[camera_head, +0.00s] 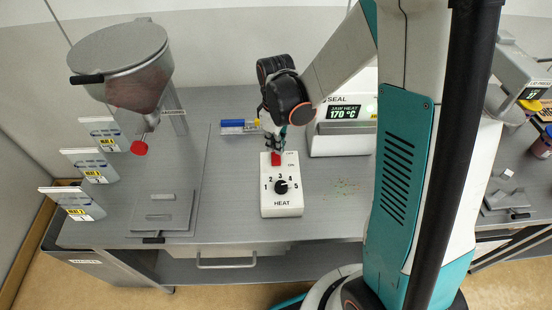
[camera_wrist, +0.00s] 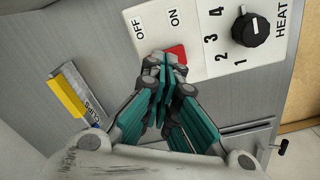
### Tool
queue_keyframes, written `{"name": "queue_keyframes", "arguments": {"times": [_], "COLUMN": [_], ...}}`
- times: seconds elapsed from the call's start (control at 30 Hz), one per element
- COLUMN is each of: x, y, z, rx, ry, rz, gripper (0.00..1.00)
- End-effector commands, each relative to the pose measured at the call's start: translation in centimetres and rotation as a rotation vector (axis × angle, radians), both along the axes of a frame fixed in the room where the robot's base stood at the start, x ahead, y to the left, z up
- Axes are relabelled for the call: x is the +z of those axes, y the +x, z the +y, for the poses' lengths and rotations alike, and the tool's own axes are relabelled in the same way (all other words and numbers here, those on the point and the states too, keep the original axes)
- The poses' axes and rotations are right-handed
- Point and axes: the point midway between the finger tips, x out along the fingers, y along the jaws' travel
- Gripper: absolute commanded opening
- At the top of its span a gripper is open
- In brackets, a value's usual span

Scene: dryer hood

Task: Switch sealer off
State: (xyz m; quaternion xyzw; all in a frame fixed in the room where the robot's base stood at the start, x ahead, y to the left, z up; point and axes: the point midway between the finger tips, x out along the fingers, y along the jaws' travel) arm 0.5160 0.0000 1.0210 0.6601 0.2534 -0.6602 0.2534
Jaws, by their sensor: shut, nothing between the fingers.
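The sealer's white control box (camera_head: 282,205) lies on the grey bench in the head view, with a black HEAT knob (camera_head: 282,187) and a red switch (camera_head: 277,159) near its far end. The sealer (camera_head: 345,140) behind it shows SEAL and 170 °C on its display. My gripper (camera_head: 274,146) is shut and empty, its tips at the red switch. In the wrist view the fingertips (camera_wrist: 164,62) are right beside the red switch (camera_wrist: 177,54) and cover part of it, near the OFF and ON labels. I cannot tell whether they touch it or which way it is set.
A blue and yellow item (camera_head: 238,126) lies left of my gripper. A metal hopper (camera_head: 125,65) with a red knob stands at the left, beside several HEAT labelled packs (camera_head: 82,203). The bench front is mostly clear.

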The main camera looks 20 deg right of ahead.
Motion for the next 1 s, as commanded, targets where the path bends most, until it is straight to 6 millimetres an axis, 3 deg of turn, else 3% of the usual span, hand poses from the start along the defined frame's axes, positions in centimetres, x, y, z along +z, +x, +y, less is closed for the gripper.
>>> {"name": "queue_keyframes", "arguments": {"times": [1.0], "x": [-1.4], "y": [0.0], "z": [0.0], "rx": [0.000], "ry": [0.000], "rz": [0.000], "gripper": [0.00]}}
